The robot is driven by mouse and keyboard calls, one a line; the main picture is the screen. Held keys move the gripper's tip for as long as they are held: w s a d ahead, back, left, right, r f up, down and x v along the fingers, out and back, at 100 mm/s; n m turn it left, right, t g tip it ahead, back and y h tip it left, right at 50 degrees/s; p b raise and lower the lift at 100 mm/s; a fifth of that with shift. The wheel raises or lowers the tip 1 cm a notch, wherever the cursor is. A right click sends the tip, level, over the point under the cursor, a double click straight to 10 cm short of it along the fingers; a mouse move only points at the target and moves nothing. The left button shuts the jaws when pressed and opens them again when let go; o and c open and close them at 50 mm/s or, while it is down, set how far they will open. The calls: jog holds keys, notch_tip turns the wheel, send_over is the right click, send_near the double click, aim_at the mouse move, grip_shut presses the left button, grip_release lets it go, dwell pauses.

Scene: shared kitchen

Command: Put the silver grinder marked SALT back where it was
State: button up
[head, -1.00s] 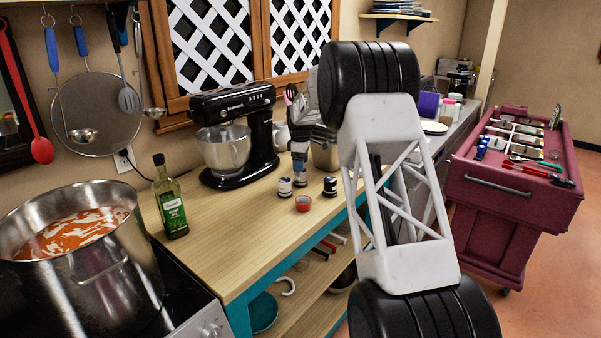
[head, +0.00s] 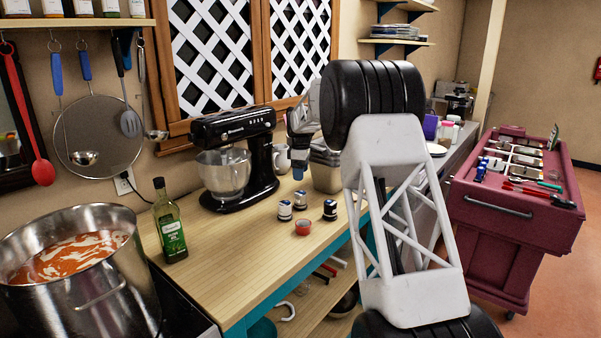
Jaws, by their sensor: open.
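Three small dark-topped containers with pale bands stand upright on the wooden counter (head: 215,270): a left one (head: 285,210), a middle back one (head: 300,200) and a right one (head: 330,210). Their lettering is too small to read, so I cannot tell which is the silver grinder marked SALT. My gripper (head: 299,167) is open above the middle back container, apart from it. My own arm hides part of the gripper and the counter to its right.
A black stand mixer (head: 235,160) stands behind left, a metal container (head: 326,170) behind right. An oil bottle (head: 169,222) and soup pot (head: 75,260) are at left. The front counter is clear.

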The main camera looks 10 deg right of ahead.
jog(key=shift+s, duration=0.1)
dwell(0.3)
jog(key=s+d+r+m, duration=0.2)
jog(key=s+r, duration=0.3)
jog(key=s, duration=0.7)
jog(key=s+d+r+m+t, duration=0.1)
jog(key=s+r+m, duration=0.3)
jog(key=s, duration=0.7)
jog(key=s+d+r+m, duration=0.15)
jog(key=s+r, duration=0.45)
jog(key=s, duration=0.6)
jog(key=s+f+m, duration=0.2)
jog(key=s+f, duration=0.1)
jog(key=s, duration=0.9)
jog(key=s+d+f+m+t, duration=0.1)
jog(key=s+f+m, duration=0.1)
jog(key=s, duration=1.1)
jog(key=s+d+f+m, duration=0.1)
jog(key=s+f+m, duration=0.2)
jog(key=s, duration=1)
jog(key=shift+s+f+t, duration=0.25)
jog(key=shift+f+t, duration=0.05)
jog(key=shift+f, duration=0.4)
jog(key=shift+d, duration=0.1)
